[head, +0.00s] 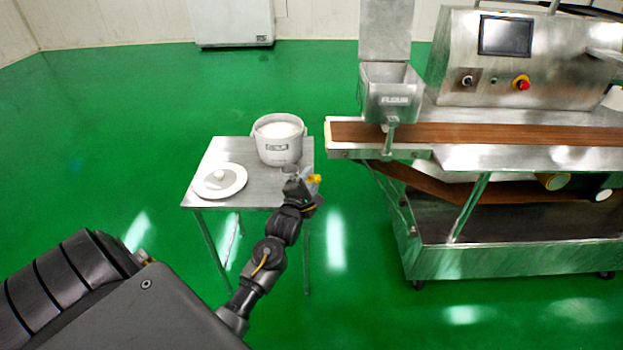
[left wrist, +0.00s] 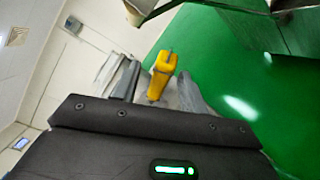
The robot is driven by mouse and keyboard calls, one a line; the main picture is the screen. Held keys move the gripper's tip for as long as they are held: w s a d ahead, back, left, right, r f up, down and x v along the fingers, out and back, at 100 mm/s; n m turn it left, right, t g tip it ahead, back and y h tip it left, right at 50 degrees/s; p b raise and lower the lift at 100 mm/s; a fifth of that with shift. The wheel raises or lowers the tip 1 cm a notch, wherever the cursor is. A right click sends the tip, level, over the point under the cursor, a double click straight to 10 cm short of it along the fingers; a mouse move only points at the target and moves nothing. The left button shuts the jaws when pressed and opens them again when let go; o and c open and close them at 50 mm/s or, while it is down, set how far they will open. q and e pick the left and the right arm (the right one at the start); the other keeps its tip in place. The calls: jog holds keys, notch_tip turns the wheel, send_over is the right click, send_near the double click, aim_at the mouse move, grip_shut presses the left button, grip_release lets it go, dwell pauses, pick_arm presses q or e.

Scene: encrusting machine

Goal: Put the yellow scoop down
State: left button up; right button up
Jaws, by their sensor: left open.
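The yellow scoop (head: 315,178) shows as a small yellow patch at the front right corner of the small metal table (head: 252,147). My left gripper (head: 301,184) is right beside it and hides part of it. In the left wrist view the scoop's yellow handle (left wrist: 162,75) stands between my two open grey fingers, with a gap visible on either side. I cannot tell what the scoop rests on. My right gripper is in neither view.
A white pot (head: 277,140) of white powder and its round lid (head: 220,181) stand on the table. A small grey cup (head: 290,172) is just behind my gripper. The encrusting machine (head: 520,60) with its brown belt (head: 480,134) and flour hopper (head: 391,95) stands to the right.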

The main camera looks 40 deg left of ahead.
pick_arm(q)
jog(key=v, duration=1.1)
jog(key=s+d+f+m+g+h, duration=0.2)
jog(key=s+d+f+m+g, duration=0.25)
jog(key=f+m, duration=0.4)
jog(key=s+d+f+m+g+h, duration=0.2)
jog(key=s+d+f+m+g, duration=0.25)
jog(key=f+m, duration=0.45)
jog(key=s+d+f+m+g, duration=0.2)
jog(key=s+d+f+m, duration=0.1)
jog(key=s, duration=0.4)
jog(key=s+d+f+m+g+h, duration=0.1)
jog(key=s+d+f+m+g, duration=0.2)
jog(key=s+f+m, duration=0.3)
jog(key=shift+s+d+f+m+p, duration=0.15)
jog(key=shift+s+f+m+p, duration=0.15)
jog(key=shift+s+m, duration=0.65)
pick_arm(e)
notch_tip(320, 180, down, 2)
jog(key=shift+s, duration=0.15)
pick_arm(q)
jog(key=shift+w, duration=0.3)
